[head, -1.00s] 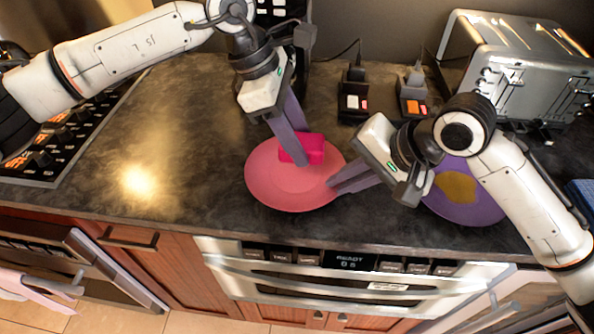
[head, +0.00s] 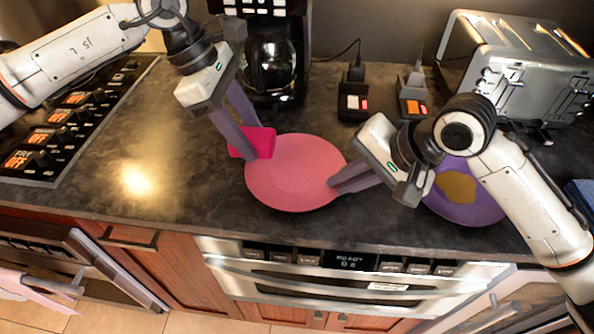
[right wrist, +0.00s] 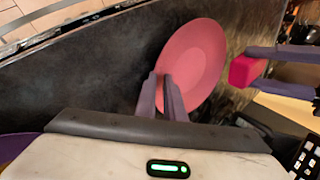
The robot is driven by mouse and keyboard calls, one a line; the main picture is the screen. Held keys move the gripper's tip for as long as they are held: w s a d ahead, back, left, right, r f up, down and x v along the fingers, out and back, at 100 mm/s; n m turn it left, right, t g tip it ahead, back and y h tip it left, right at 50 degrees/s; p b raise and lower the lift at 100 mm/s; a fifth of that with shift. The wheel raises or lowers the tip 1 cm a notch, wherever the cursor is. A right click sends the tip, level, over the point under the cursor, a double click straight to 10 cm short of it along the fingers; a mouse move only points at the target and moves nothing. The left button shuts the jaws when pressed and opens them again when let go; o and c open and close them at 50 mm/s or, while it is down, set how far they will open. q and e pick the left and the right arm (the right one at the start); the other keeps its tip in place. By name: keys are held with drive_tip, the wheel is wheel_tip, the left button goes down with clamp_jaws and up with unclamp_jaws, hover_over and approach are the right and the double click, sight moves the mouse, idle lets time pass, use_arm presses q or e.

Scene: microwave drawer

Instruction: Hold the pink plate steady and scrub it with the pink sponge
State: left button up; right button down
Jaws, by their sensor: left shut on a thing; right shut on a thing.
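The pink plate (head: 297,180) lies on the dark counter, its face clear in the head view; it also shows in the right wrist view (right wrist: 195,62). My right gripper (head: 335,185) is shut on the plate's right rim. My left gripper (head: 250,142) is shut on the hot-pink sponge (head: 262,143), with the sponge between its fingers. The sponge is at the plate's upper left edge; whether it touches the rim or hovers above it I cannot tell. In the right wrist view the sponge (right wrist: 245,72) appears just beyond the plate's edge.
A purple plate (head: 470,205) with a yellow-brown patch lies at right, partly behind my right arm. A coffee maker (head: 270,60), two plugged outlets (head: 353,103) and a silver toaster (head: 520,70) stand at the back. A stove (head: 60,125) is at left. The counter's left-middle is clear.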

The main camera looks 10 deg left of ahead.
drive_tip(key=shift+d+f, duration=0.1)
drive_tip(key=shift+f, duration=0.1)
drive_tip(key=c, duration=1.8)
unclamp_jaws()
use_arm(q)
drive_tip(key=shift+a, duration=0.1)
use_arm(e)
drive_tip(key=shift+o, duration=0.2)
drive_tip(key=v, duration=1.2)
drive_tip(key=shift+r, duration=0.2)
drive_tip(key=shift+a, duration=0.2)
